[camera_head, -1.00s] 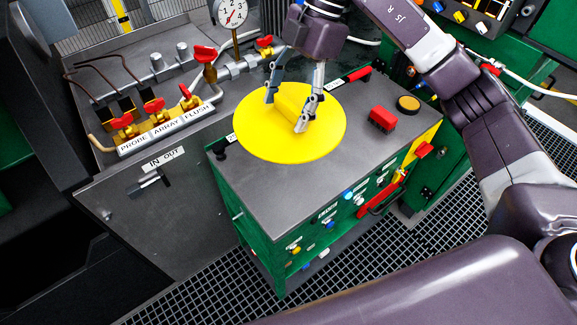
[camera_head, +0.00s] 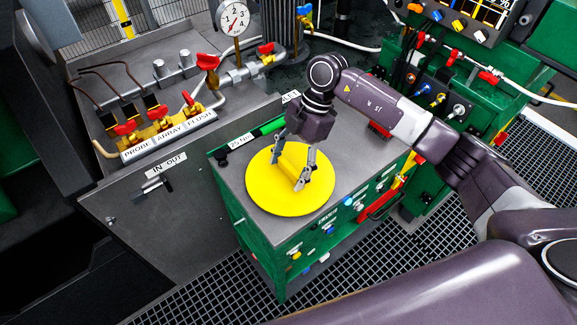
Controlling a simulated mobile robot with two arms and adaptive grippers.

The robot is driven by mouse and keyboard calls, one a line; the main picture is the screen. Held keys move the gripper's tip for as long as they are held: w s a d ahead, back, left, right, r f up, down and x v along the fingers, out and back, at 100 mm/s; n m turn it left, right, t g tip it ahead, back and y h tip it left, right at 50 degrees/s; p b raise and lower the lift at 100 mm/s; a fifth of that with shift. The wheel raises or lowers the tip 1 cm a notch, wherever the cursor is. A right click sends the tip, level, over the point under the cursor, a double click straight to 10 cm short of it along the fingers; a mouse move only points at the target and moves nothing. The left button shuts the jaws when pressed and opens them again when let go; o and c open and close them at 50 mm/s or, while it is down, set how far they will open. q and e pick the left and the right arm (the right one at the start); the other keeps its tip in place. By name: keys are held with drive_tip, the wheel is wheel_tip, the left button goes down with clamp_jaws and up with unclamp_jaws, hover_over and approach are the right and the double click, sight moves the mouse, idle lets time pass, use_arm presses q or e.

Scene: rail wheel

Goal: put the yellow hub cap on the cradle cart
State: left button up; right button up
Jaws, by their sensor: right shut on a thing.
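The yellow hub cap (camera_head: 268,193) is a flat round disc with a raised yellow bar across its middle. My right gripper (camera_head: 292,168) points down over it, with its fingers shut on that bar. The cap lies level over the grey top of a green cart (camera_head: 355,165), near the front left part. I cannot tell whether it touches the top or hangs just above it. No separate cradle can be made out, and I cannot tell whether this green cart is the cradle cart. My left gripper is not in view.
A green-handled tool (camera_head: 266,130) lies behind the cap. A red block (camera_head: 379,129) is partly hidden by my right arm. A valve bench (camera_head: 150,185) with a gauge (camera_head: 235,18) stands left. A green machine (camera_head: 437,90) with cables stands behind right.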

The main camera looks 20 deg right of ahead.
drive_tip(key=shift+f, duration=0.2)
drive_tip(key=o, duration=1.3)
drive_tip(key=shift+c, duration=0.2)
drive_tip(key=b+v, duration=0.2)
drive_tip(key=v, duration=1)
drive_tip(key=shift+a+r, duration=0.1)
